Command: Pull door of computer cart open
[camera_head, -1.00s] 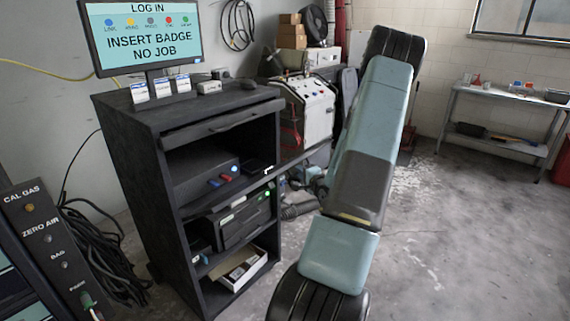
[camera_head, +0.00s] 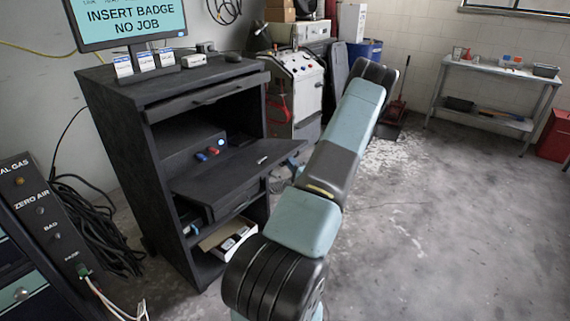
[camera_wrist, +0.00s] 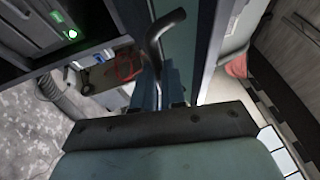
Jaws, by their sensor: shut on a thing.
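The computer cart (camera_head: 125,165) is a black open-fronted cabinet at the left in the head view. A dark flat panel (camera_head: 225,172), which appears to be its door, juts out from the front at mid height, with a small light mark on it. In the wrist view, a dark bent handle (camera_wrist: 166,25) rises from between the fingers of my gripper (camera_wrist: 162,85). My gripper is shut on this handle. In the head view my gripper is hidden behind my arm. The handle's join to the panel cannot be made out.
A monitor (camera_head: 122,18) stands on the cart. A calibration-gas box (camera_head: 42,215) and black cables (camera_head: 95,215) are at left. A white machine (camera_head: 295,90) stands behind the cart, a metal table (camera_head: 490,80) at back right. The floor (camera_head: 450,220) at right is clear.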

